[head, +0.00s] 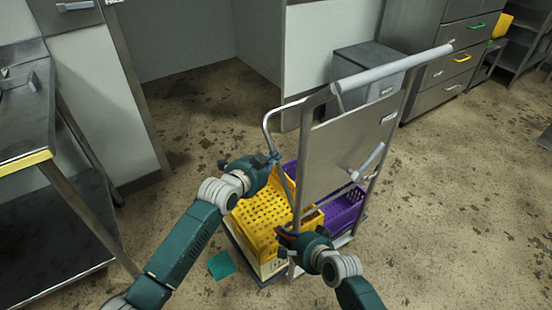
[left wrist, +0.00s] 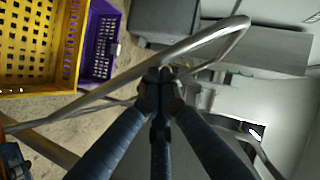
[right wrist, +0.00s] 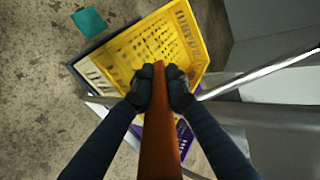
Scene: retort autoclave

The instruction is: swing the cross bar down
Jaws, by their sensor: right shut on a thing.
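A metal cart holds a grey upright panel (head: 345,150). A bent silver tube (head: 268,122) projects from its left side; it crosses the left wrist view (left wrist: 195,42). I cannot tell which part is the cross bar. My left gripper (head: 274,160) is at the tube's lower part, its fingertips close together; a dark strip shows between its fingers (left wrist: 160,80), and the grip is unclear. My right gripper (head: 287,236) is low at the cart's near post, shut on an orange-brown bar (right wrist: 160,115), which points toward the wrist camera.
A yellow crate (head: 262,213) and a purple crate (head: 345,211) sit on the cart's base. A pale push handle (head: 395,68) tops the cart. A steel table (head: 25,160) stands at left, a grey cabinet (head: 365,70) behind. Floor at right is clear.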

